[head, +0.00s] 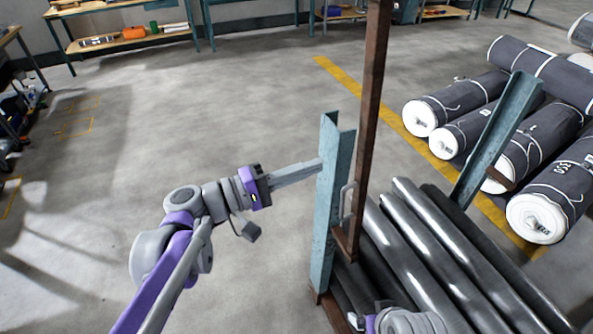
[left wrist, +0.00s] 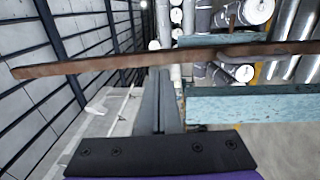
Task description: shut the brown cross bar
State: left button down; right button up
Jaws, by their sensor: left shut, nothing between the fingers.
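The brown cross bar (head: 373,90) stands steeply upright in the head view, just right of the near teal post (head: 335,190). Its lower end is by a brown bracket and a grey metal handle (head: 347,200). In the left wrist view the bar (left wrist: 120,65) runs across the picture, beyond my fingers. My left gripper (head: 318,165) is shut and empty, its tips at the left side of the near post; whether they touch it I cannot tell. The fingers also show in the left wrist view (left wrist: 160,100). Part of my right arm shows at the bottom edge; its fingers are unclear.
Dark shiny rolls (head: 420,240) lie between the near post and a second teal post (head: 497,135). Grey wrapped rolls (head: 535,150) lie on the floor at the right, beyond a yellow line (head: 385,110). Workbenches (head: 130,35) stand at the back. Floor on the left is clear.

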aim_at(364, 148)
pick_arm(q)
jog(key=x, duration=0.9)
jog(key=shift+w+p, duration=0.15)
jog(key=shift+p, duration=0.2)
pick_arm(e)
jog(key=shift+w+r, duration=0.2)
jog(key=shift+r, duration=0.2)
